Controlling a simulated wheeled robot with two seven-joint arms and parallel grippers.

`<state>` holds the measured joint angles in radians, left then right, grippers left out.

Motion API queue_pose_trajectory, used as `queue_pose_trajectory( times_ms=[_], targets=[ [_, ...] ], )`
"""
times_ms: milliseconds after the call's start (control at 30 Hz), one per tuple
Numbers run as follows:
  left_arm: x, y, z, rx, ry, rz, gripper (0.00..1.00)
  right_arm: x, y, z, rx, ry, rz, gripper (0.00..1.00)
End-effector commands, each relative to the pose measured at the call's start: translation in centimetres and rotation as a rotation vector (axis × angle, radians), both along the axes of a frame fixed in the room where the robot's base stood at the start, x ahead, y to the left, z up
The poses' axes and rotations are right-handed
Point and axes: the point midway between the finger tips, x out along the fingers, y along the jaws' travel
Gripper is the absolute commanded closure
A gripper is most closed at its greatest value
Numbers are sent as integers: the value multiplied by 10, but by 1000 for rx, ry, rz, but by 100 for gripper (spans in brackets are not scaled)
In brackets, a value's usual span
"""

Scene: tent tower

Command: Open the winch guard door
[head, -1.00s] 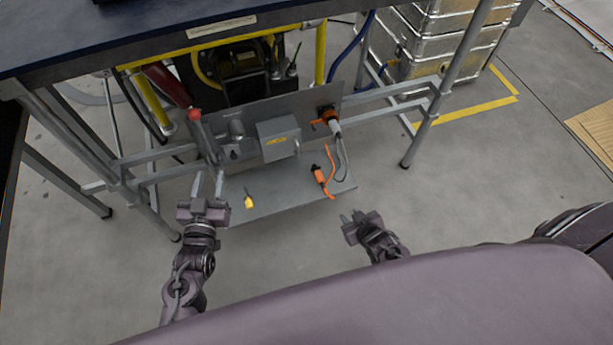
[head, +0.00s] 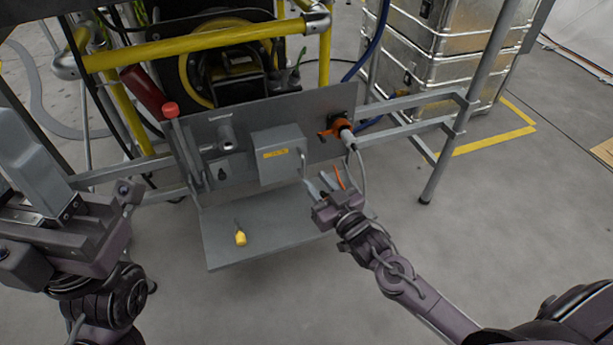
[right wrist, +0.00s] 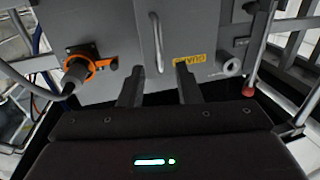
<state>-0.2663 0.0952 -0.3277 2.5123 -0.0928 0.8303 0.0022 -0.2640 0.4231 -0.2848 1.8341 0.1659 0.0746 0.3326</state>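The winch guard is a grey box (head: 277,154) with a yellow label, mounted on an upright grey panel. Its door carries a bar handle (right wrist: 157,43), which shows in the right wrist view, where the label (right wrist: 190,60) appears upside down. The door looks closed. My right gripper (head: 318,183) is open and empty, just below and right of the box in the head view. In the right wrist view its two fingers (right wrist: 159,88) are apart, with the handle beyond the gap, not between them. My left gripper (head: 30,175) is large at the left edge, partly cut off and touching nothing visible.
An orange connector (head: 338,126) with a grey cable sits right of the box. A red-knobbed lever (head: 170,110) stands left of it. A yellow-tagged item (head: 240,238) lies on the grey shelf (head: 222,250). Yellow rails (head: 180,47) and metal cases (head: 430,70) are behind.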

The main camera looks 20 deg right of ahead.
Motion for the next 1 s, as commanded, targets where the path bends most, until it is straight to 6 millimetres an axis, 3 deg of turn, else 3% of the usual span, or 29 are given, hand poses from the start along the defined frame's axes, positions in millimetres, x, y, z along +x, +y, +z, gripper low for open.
queue_pose_trajectory(
  times_ms=[300, 667, 933, 1000],
  targets=[
    [0, -1, -10, 2, -22, 2, 64, 45, 10, -2, 0, -1, -1, 69],
    [-1, -1, -10, 3, -27, 3, 64, 52, 12, -1, -1, 3, 0, 69],
    [-1, -1, -10, 2, -26, 3, 64, 52, 12, -1, -1, 3, 0, 100],
    [-1, -1, -10, 2, -26, 3, 64, 52, 12, -1, -1, 3, 0, 100]
  ],
)
